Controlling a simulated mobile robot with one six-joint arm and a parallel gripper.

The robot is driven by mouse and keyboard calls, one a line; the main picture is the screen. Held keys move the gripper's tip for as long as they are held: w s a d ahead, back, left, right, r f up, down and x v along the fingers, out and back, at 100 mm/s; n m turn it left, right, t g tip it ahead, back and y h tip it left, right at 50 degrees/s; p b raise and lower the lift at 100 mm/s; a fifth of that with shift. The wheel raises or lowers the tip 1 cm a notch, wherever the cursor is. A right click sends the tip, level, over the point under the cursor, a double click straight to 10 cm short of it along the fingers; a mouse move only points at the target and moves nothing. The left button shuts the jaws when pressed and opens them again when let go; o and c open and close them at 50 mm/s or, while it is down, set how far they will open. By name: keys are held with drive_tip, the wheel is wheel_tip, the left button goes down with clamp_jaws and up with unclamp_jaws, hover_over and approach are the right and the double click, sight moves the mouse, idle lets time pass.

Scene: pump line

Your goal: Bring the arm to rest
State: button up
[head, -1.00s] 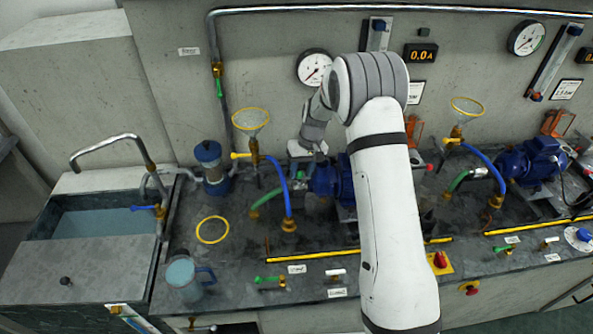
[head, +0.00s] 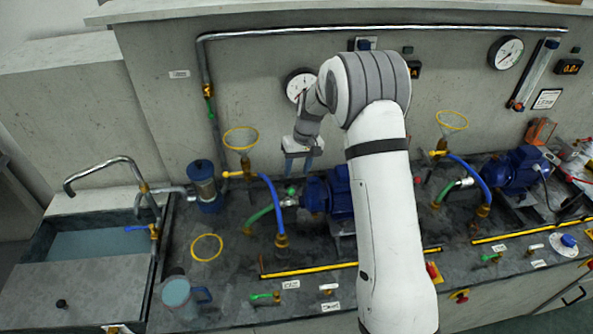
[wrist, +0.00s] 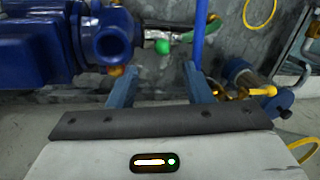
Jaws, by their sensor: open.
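My gripper (head: 300,163) is above the back of the bench in the head view, over the area behind the left blue pump (head: 328,192). Its two blue fingers are apart and empty in the wrist view (wrist: 160,85). The blue pump (wrist: 105,40) shows there beyond the fingers, with a green ball-shaped part (wrist: 162,46) near its port. My arm is bent, its white link crossing the middle of the head view and hiding part of the bench and wall. I cannot tell whether the fingers touch anything.
A sink (head: 90,243) with a bent tap is at the left. A jug (head: 180,297) and a yellow ring (head: 207,247) are on the bench. A funnel (head: 240,138), a blue hose (head: 274,205) and a blue cylinder (head: 204,188) stand near my gripper. A second pump (head: 515,170) is at the right.

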idle(0.3)
drive_tip(key=s+d+r+m+t+h+b, duration=0.1)
drive_tip(key=s+d+r+t+b, duration=0.3)
drive_tip(key=s+r, duration=1.05)
drive_tip(key=s+d+m, duration=0.1)
drive_tip(key=s+d, duration=0.1)
drive_tip(key=s, duration=0.8)
drive_tip(key=s+d+m+h+b, duration=0.1)
drive_tip(key=s+d, duration=0.2)
drive_tip(key=s, duration=0.7)
drive_tip(key=shift+d, duration=0.35)
